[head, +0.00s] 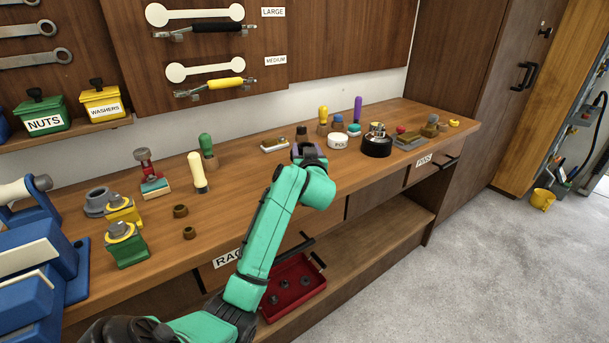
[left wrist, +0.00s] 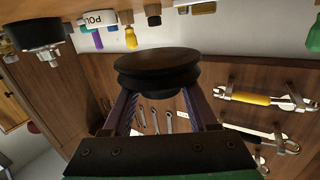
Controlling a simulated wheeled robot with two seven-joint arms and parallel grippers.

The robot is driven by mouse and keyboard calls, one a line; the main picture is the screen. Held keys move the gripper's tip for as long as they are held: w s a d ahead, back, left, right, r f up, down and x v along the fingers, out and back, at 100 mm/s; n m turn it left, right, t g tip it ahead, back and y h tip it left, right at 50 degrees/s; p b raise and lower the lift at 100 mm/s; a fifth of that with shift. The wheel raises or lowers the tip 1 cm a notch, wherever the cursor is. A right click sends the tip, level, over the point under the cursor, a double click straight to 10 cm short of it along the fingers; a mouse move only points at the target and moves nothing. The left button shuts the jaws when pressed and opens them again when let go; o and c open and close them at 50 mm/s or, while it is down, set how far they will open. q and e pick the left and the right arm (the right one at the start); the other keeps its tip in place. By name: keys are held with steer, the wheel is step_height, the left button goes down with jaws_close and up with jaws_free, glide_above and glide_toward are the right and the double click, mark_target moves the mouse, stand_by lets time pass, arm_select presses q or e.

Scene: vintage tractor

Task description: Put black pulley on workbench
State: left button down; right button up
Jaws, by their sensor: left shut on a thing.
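The black pulley (left wrist: 157,68) is a dark, grooved disc held between the fingers of my left gripper (left wrist: 160,100) in the left wrist view. That view is turned over, with the bench surface along its top edge. In the head view, my left gripper (head: 308,153) is over the middle of the wooden workbench (head: 240,205), and my arm hides most of it. I cannot make out the pulley clearly there. Whether it touches the bench top cannot be told. My right gripper is in neither view.
A red tray (head: 294,287) sits on the lower shelf.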

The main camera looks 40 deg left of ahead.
arm_select(q)
step_height(320, 180, down, 7)
steer(key=shift+f+b, duration=0.1)
steer(key=shift+b, duration=0.5)
steer(key=shift+c, duration=0.9)
jaws_free()
steer(key=shift+s+d, duration=0.1)
steer(key=shift+s+d, duration=0.15)
steer(key=v, duration=1.1)
steer(key=shift+s+d+p, duration=0.2)
steer(key=shift+p, duration=0.1)
